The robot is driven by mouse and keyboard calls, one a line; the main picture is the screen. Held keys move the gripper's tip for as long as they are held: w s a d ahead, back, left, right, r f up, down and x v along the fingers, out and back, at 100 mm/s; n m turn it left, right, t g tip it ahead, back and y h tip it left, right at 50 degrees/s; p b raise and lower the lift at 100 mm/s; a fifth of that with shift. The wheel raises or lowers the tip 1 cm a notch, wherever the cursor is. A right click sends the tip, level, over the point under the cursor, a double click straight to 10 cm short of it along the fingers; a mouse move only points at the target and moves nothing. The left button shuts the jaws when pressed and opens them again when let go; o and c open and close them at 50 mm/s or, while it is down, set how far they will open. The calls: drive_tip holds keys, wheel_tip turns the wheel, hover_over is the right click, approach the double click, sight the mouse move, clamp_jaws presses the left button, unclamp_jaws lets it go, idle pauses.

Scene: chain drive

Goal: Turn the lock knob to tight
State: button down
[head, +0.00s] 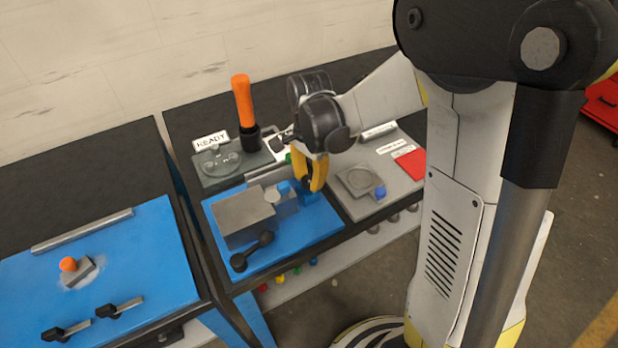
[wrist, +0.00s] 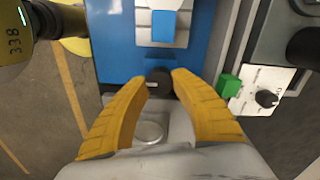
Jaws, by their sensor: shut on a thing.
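A black knob (wrist: 158,84) stands at the edge of the blue fixture plate (wrist: 115,40), between my two yellow fingertips. My gripper (wrist: 160,78) is shut on this black knob, one finger on each side. In the head view my gripper (head: 311,185) points down at the right end of the blue fixture (head: 290,250) and mostly hides the knob. Any mark for tight on the knob is too small or hidden to read.
A grey vise-like block (head: 243,215) and a black double-ended handle (head: 252,251) are on the fixture. An upright orange handle (head: 243,100) stands behind. A green block (wrist: 229,87) and a small panel dial (wrist: 266,98) lie right of my fingers. A red card (head: 411,163) is farther right.

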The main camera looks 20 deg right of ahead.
sight(309, 178)
drive_tip(key=c, duration=1)
unclamp_jaws()
drive_tip(key=shift+c, duration=0.2)
wheel_tip(309, 178, up, 12)
drive_tip(key=s+r+n+t, duration=0.2)
drive_tip(key=s+n+t, duration=0.5)
drive_tip(key=s+n, duration=0.6)
drive_tip(key=shift+s+r, duration=0.15)
drive_tip(key=shift+s, duration=0.15)
